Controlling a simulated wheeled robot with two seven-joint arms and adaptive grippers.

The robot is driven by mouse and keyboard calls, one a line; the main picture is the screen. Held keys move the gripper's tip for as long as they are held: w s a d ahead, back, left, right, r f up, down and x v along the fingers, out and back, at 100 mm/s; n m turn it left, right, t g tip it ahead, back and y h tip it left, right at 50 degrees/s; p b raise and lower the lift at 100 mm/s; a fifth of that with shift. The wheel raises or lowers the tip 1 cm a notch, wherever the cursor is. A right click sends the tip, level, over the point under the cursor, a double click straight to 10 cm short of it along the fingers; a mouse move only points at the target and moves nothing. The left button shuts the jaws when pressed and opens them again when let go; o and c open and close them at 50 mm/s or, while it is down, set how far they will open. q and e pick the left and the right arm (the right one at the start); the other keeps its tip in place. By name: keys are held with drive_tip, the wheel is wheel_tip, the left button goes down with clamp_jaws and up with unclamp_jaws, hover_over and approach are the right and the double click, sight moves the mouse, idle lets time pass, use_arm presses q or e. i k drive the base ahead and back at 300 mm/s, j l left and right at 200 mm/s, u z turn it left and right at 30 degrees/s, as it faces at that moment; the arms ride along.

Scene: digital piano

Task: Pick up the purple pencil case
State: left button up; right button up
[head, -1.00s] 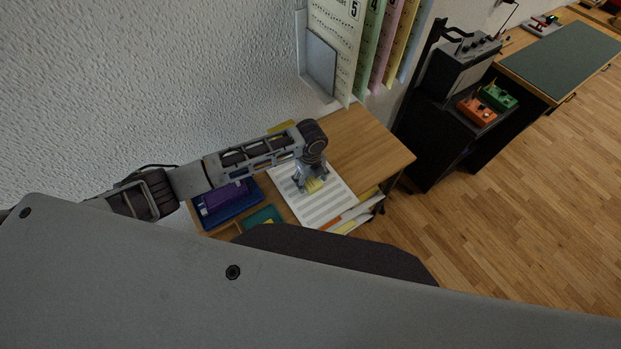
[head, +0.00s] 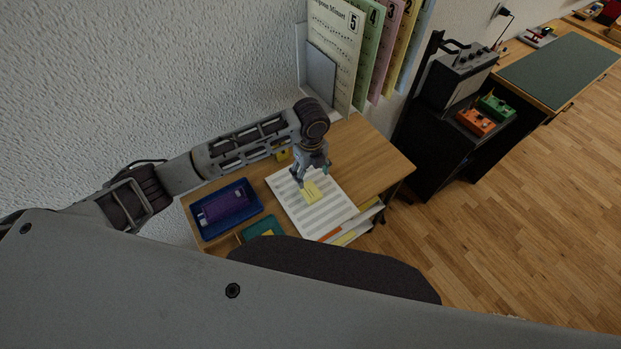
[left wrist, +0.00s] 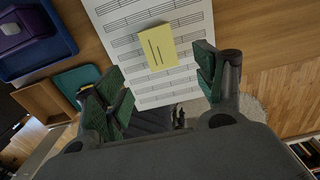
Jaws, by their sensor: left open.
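The purple pencil case (head: 224,206) lies in a dark blue tray (head: 200,226) at the left end of the wooden table. In the left wrist view the case (left wrist: 24,24) shows at the upper left corner, partly cut off, in the blue tray (left wrist: 62,42). My left gripper (head: 313,178) is open and empty above the sheet music, to the right of the tray. In the left wrist view its two fingers (left wrist: 160,90) are spread apart. My right gripper is not in view.
Sheet music (head: 290,203) with a yellow sticky note (head: 310,192) lies on the wooden table (head: 372,150). A teal item (head: 262,226) is near the tray. Hanging music sheets (head: 335,50) and the wall stand behind. A black amplifier (head: 457,75) is at the right.

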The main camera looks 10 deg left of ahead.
sight(219, 208)
drive_tip(key=u, duration=1.5)
